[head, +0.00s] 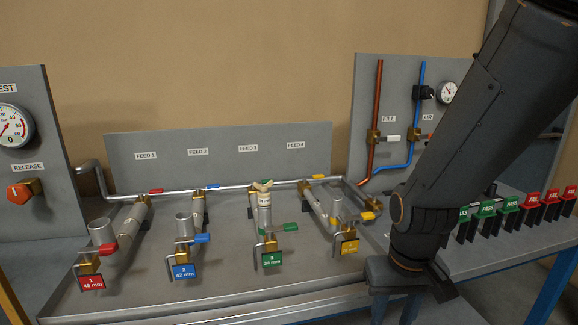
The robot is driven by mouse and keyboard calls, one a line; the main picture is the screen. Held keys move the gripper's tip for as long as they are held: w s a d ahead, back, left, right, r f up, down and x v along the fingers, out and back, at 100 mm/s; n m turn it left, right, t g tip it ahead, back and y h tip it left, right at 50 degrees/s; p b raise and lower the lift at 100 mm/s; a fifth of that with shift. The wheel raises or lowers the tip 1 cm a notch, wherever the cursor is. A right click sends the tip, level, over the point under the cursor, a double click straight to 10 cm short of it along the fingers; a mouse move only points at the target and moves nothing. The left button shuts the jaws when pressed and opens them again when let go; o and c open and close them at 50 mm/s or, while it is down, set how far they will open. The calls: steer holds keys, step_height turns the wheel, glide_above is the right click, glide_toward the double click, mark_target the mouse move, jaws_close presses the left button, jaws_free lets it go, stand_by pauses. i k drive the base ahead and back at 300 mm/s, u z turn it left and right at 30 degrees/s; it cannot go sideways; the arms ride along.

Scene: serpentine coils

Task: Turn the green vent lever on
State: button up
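A green lever handle (284,227) sits on a brass valve at the front of the third line, pointing right. Below it hangs a green tag (272,259) reading 3, 34 mm. A second patch of green shows farther back on that line, partly hidden behind a beige cap-like piece (262,186) on the upright grey pipe. No label reading vent is legible. My gripper (395,305) hangs at the lower right, to the right of and nearer than the green handle, apart from it. Its fingertips run out of the frame, so its opening is unclear.
Red (93,250), blue (200,238) and yellow (367,216) levers flank the green one. Upright pipe stubs rise beside them. A left panel holds a gauge and an orange knob (20,191). Green and red tagged blocks (510,206) stand at the right, behind my arm.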

mark_target(291, 226)
steer(key=u, duration=1.65)
steer(key=k, duration=0.75)
steer(key=z, duration=1.15)
steer(key=i, duration=0.5)
